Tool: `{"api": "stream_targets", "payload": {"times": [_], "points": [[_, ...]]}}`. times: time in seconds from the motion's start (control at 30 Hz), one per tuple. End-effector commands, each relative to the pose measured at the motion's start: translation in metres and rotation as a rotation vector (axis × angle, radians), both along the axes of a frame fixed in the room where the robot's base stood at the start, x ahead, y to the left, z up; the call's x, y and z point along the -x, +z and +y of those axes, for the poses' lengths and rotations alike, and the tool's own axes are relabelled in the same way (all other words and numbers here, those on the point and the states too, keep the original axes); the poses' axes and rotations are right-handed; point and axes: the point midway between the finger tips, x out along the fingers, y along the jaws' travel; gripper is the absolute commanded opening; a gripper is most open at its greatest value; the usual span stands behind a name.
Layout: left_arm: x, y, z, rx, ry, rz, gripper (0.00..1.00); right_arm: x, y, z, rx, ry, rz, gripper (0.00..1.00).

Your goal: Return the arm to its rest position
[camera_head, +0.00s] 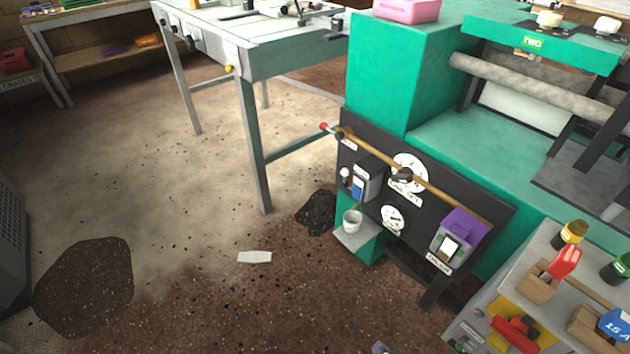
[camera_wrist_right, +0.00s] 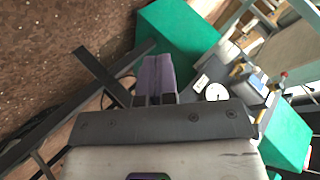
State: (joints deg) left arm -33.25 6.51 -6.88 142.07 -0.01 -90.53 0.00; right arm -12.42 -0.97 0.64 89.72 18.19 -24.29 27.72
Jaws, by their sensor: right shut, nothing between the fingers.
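My right gripper shows in the right wrist view (camera_wrist_right: 157,65), its two purple fingers together with nothing between them. In the head view only a small grey-purple tip of it (camera_head: 380,348) shows at the bottom edge; the rest of the arm is out of frame. The gripper is apart from the green machine (camera_head: 400,75) and its black gauge panel (camera_head: 365,215). My left gripper is in neither view.
A grey workbench (camera_head: 265,60) stands at the back. A white paper piece (camera_head: 255,257) and dark patches (camera_head: 85,287) lie on the floor. The floor at centre left is mostly open.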

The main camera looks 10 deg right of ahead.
Motion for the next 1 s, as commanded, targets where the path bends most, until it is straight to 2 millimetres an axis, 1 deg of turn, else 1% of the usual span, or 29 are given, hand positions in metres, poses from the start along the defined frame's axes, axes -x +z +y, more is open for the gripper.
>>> {"api": "stream_targets", "payload": {"times": [0.03,0.07,0.17,0.27,0.33,0.37,0.4,0.47,0.5,0.57,0.6,0.67,0.7,0.77,0.8,0.83,0.9,0.97,1.0], "points": [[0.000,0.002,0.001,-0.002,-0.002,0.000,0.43,0.002,0.011,0.004,0.070,0.085,0.046,0.00],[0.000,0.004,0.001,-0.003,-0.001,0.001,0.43,0.005,0.017,0.006,0.115,0.139,0.080,0.00],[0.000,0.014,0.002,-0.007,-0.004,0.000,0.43,0.020,0.042,0.010,0.253,0.310,0.186,0.00],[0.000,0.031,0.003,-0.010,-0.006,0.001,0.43,0.041,0.079,0.009,0.380,0.470,0.289,0.00],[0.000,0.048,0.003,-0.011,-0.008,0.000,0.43,0.059,0.114,0.007,0.459,0.566,0.362,0.00],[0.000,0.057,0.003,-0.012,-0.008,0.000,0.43,0.069,0.133,0.005,0.488,0.602,0.393,0.00],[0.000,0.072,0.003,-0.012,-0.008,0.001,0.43,0.081,0.162,0.002,0.526,0.640,0.432,0.00],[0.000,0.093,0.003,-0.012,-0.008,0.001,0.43,0.100,0.204,-0.002,0.563,0.664,0.476,0.00],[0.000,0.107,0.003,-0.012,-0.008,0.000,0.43,0.109,0.230,-0.004,0.583,0.666,0.491,0.00],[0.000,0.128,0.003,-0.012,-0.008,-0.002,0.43,0.120,0.267,-0.006,0.609,0.663,0.488,0.00],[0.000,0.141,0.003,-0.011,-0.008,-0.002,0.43,0.125,0.291,-0.006,0.627,0.658,0.470,0.00],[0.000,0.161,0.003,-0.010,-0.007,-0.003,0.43,0.132,0.325,-0.007,0.651,0.652,0.439,0.00],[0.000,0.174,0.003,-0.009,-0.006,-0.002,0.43,0.137,0.345,-0.006,0.660,0.651,0.425,0.00],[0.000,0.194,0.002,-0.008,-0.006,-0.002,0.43,0.145,0.373,-0.005,0.668,0.656,0.410,0.00],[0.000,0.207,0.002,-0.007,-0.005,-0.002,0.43,0.151,0.389,-0.005,0.671,0.662,0.406,0.00],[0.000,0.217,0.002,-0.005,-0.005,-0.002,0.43,0.155,0.400,-0.004,0.672,0.667,0.406,0.00],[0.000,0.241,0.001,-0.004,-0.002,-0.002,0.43,0.166,0.420,-0.004,0.672,0.683,0.422,0.00],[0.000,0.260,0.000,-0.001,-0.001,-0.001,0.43,0.176,0.434,-0.004,0.668,0.698,0.445,0.00],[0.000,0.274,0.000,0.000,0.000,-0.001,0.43,0.182,0.444,-0.004,0.666,0.706,0.461,0.00]]}}
